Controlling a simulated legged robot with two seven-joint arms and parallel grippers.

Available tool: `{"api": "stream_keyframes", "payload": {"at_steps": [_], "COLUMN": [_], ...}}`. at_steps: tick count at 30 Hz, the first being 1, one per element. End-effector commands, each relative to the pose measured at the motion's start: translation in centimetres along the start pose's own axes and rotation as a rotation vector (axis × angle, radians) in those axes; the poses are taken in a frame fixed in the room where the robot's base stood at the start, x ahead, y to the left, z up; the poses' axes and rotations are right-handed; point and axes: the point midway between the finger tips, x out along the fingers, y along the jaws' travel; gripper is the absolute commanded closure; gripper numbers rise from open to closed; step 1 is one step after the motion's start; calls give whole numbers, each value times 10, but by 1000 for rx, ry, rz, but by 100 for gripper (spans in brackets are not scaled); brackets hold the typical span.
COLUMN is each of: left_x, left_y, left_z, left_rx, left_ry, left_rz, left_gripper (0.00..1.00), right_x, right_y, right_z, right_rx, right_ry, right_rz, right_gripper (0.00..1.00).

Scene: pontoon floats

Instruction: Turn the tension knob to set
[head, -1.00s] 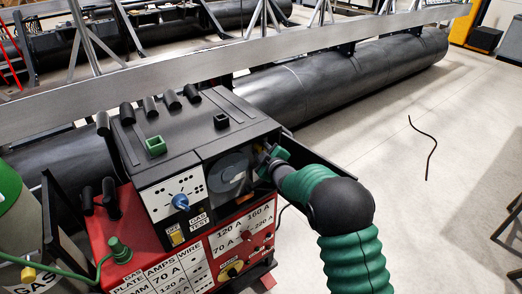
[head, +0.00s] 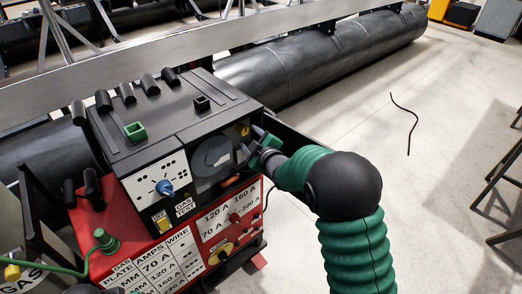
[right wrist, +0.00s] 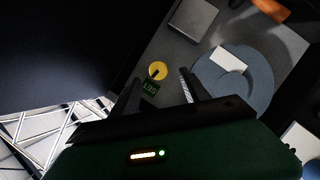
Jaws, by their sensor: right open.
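The tension knob, a small yellow knob with a dark pointer (right wrist: 157,71), sits in the open wire compartment of the welding machine (head: 180,110). It also shows in the head view (head: 243,131), just above my right gripper. A dark label with green letters, seemingly SET (right wrist: 150,88), lies beside the knob. My right gripper (head: 247,150) is open at the compartment's right side. In the right wrist view its fingers (right wrist: 158,88) are spread on either side of the label, with the knob just beyond, apparently not touched. My left gripper is out of view.
A grey wire spool (head: 211,157) sits left of my right gripper. A blue knob (head: 165,188) is on the front panel. The open side door (head: 300,145) stands behind my right gripper. A long black pontoon (head: 320,55) lies behind; floor at right is mostly clear.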

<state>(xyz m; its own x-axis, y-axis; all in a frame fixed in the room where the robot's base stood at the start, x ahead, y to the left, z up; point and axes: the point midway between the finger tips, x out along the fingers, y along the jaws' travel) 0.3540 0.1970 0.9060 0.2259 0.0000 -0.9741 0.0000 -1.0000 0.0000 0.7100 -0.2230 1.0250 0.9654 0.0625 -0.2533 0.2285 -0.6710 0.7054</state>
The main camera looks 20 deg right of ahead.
Motion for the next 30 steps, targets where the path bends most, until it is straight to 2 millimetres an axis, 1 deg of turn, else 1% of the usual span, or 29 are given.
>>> {"api": "stream_keyframes", "payload": {"at_steps": [1,6,9,12,17,23,25,26,28,29,30], "left_x": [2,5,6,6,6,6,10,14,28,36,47], "left_y": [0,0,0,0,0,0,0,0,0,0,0], "left_z": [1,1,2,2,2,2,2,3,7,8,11], "left_rx": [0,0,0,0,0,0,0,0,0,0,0], "left_ry": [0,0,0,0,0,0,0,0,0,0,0], "left_rz": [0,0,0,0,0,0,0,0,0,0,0], "left_gripper": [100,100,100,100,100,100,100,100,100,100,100], "right_x": [-15,-64,-86,-101,-109,-108,-106,-103,-93,-87,-80], "right_y": [0,0,-1,-1,-2,-2,-5,-9,-20,-27,-35], "right_z": [0,1,2,2,2,2,5,8,18,23,30], "right_rx": [1,0,1,1,0,1,27,61,210,302,444], "right_ry": [0,-1,-2,-3,-3,-3,4,13,60,91,142], "right_rz": [1,1,-1,-2,-3,-3,1,7,32,47,66], "right_gripper": [46,46,46,46,46,46,46,46,46,46,46]}}
